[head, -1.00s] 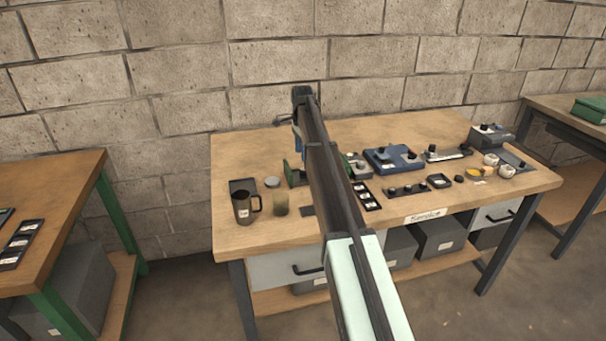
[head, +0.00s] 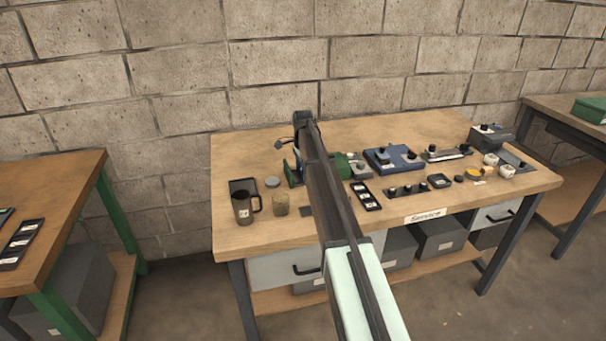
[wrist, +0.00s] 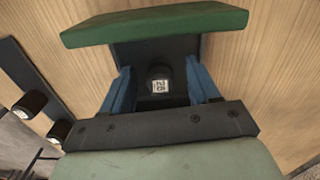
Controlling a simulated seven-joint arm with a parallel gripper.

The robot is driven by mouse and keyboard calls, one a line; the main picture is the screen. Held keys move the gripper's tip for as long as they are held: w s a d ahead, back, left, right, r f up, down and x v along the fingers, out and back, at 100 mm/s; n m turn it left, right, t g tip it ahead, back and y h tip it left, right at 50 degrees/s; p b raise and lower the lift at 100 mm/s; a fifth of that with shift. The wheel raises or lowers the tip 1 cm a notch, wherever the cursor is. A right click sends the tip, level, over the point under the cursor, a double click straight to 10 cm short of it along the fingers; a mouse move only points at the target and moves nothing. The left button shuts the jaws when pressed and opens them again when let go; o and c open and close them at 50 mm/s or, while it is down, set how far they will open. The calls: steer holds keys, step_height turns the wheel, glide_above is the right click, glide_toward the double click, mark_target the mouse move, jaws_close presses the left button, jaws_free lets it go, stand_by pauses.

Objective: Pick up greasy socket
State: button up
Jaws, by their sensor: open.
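In the wrist view, a dark round socket (wrist: 158,86) with a small white marked label lies between the two blue fingers of my open gripper (wrist: 160,78). I see gaps on both sides of it. I cannot tell whether it is greasy. A dark surface lies around it, beside a green block (wrist: 155,24) across the top of the view. In the head view my arm hides this socket and my fingers. Green parts (head: 292,172) of the fixture show on both sides of my arm.
The wooden bench (head: 245,150) holds a brown mug (head: 243,207), a jar (head: 280,205), a black label tray (head: 367,195) and a blue device (head: 393,158). Dark cylinders (wrist: 30,103) stand at the left of the wrist view. The bench's back left is clear; a block wall stands behind.

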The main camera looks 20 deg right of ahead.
steer(key=shift+c, duration=0.2)
jaws_close()
stand_by(0.3)
